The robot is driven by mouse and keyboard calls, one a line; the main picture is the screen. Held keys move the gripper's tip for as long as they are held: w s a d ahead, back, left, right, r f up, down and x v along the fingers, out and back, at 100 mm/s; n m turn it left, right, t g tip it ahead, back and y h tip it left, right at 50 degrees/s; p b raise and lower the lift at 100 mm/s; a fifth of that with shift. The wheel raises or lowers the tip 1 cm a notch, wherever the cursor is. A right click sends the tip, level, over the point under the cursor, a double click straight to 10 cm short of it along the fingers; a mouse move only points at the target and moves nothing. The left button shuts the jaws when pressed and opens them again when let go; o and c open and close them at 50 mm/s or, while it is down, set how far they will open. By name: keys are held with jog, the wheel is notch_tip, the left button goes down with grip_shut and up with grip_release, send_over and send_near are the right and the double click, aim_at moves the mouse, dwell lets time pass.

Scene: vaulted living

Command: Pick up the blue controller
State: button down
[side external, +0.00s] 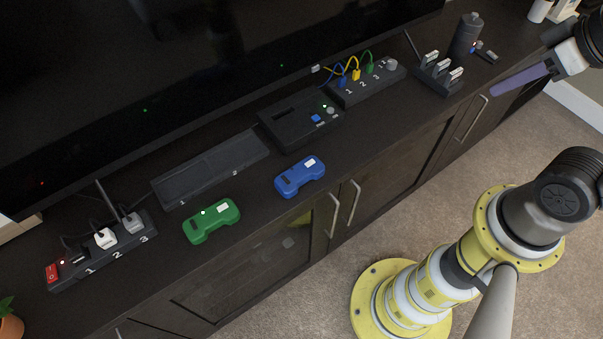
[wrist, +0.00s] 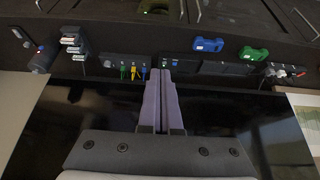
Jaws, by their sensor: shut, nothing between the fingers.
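The blue controller (side external: 300,177) lies flat on the dark cabinet top, near its front edge, to the right of the green controller (side external: 211,221). In the wrist view the blue controller (wrist: 208,45) is upper right of the fingertips, with the green controller (wrist: 253,53) beyond it. My gripper (side external: 519,79) is at the upper right of the side view, well away from the blue controller and touching nothing that I can see. In the wrist view my gripper's purple fingers (wrist: 160,75) are together and empty.
A black console box (side external: 300,121) and a flat tray marked 1 and 2 (side external: 212,169) lie behind the controllers. Plug strips stand at the left (side external: 100,258) and the back (side external: 366,84). A dark cylinder (side external: 466,38) is near my gripper. A large screen (side external: 150,90) rises behind.

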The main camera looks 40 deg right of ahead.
jog(key=shift+c, duration=0.3)
grip_release()
